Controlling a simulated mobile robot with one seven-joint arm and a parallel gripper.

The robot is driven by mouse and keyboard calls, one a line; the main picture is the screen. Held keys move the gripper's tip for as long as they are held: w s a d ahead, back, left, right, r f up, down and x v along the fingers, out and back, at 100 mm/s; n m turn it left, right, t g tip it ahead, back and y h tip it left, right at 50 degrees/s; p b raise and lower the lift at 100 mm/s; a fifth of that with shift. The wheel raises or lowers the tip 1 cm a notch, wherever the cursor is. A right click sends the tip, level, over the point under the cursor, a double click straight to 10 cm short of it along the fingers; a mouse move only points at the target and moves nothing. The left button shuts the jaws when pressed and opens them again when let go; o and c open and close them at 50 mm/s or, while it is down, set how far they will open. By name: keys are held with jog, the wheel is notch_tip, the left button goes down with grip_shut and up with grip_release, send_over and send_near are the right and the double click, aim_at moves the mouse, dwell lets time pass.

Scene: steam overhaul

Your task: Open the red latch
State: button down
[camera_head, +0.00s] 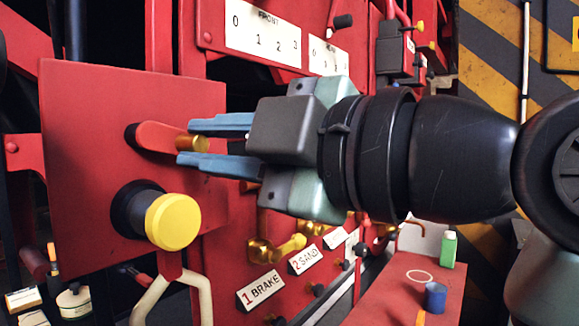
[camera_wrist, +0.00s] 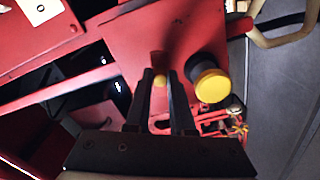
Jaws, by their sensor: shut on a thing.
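The red latch (camera_head: 157,136) is a short red lever on a red panel (camera_head: 95,215), with a dark pivot at its left end and a brass knob (camera_head: 192,143) at its right end. It lies nearly level, tilted slightly down to the right. My gripper (camera_head: 212,143) reaches in from the right, its two blue fingers above and below the brass knob, shut on it. In the wrist view the knob (camera_wrist: 160,81) shows between the dark fingertips (camera_wrist: 160,85). The fingers hide most of the lever there.
A yellow push knob (camera_head: 173,222) on a black collar sticks out just below the latch; it also shows in the wrist view (camera_wrist: 211,85). Brass valves (camera_head: 277,250) and labels marked BRAKE and SAND sit lower right. A red bench (camera_head: 400,295) holds a green bottle (camera_head: 449,248) and a blue cup (camera_head: 435,297).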

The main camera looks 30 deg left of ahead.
jog(key=shift+r+n, duration=0.1)
jog(key=shift+n, duration=0.4)
jog(key=shift+r, duration=0.1)
jog(key=c, duration=0.8)
grip_release()
jog(key=shift+o, duration=0.2)
jog(key=s+d+b, duration=0.1)
jog(key=d, duration=1.2)
jog(key=shift+b, duration=0.3)
